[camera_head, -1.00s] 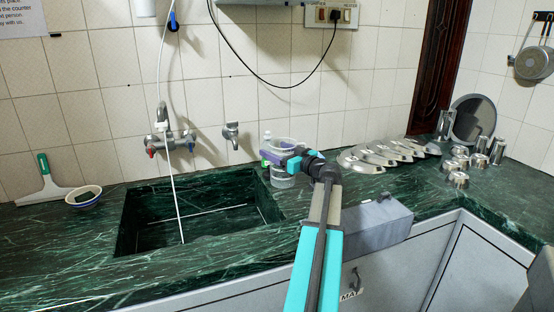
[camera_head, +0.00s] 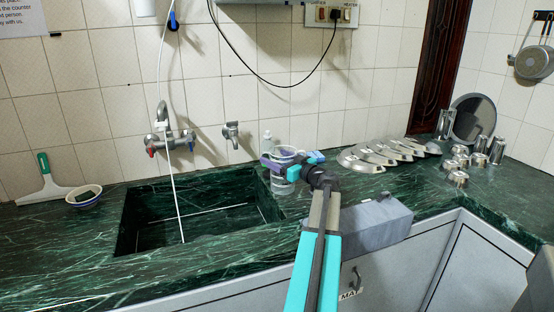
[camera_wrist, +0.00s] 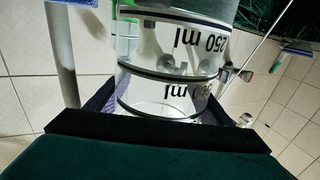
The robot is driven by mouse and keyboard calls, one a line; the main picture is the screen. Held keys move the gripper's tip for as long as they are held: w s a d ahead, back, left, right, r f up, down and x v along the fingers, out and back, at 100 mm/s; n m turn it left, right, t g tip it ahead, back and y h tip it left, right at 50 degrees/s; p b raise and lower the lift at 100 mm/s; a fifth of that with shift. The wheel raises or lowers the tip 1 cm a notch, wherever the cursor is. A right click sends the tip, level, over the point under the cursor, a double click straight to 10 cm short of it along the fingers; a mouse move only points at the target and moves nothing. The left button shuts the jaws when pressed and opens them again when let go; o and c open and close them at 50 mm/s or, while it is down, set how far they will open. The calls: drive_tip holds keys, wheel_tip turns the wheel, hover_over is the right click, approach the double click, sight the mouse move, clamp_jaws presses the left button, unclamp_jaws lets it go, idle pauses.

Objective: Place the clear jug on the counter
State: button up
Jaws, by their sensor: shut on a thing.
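The clear jug (camera_head: 284,176) is at the right edge of the sink. In the wrist view the jug (camera_wrist: 165,65) fills the middle, with black rings and "250 ml" markings. My gripper (camera_head: 282,166) is shut on the jug, one finger on each side of it. The green marble counter (camera_head: 235,278) runs along the wall. The jug's base is partly hidden in the head view, and I cannot tell whether it touches the counter.
The sink (camera_head: 150,228) lies left of the jug. A clear bottle (camera_head: 267,142) stands behind it. Metal plates (camera_head: 375,155) and several steel cups (camera_head: 459,160) stand to the right. A grey box-like block (camera_head: 365,226) sits at the counter's front edge. A bowl (camera_head: 84,196) and squeegee (camera_head: 44,182) are at left.

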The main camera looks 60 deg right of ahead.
drive_tip(key=shift+f, duration=0.1)
drive_tip(key=o, duration=1.2)
drive_tip(key=shift+c, duration=0.2)
drive_tip(key=shift+r, duration=0.2)
drive_tip(key=shift+s, duration=0.1)
drive_tip(key=v, duration=1.1)
drive_tip(key=shift+s+b, duration=0.35)
drive_tip(key=shift+b, duration=0.05)
drive_tip(key=shift+a+f, duration=0.1)
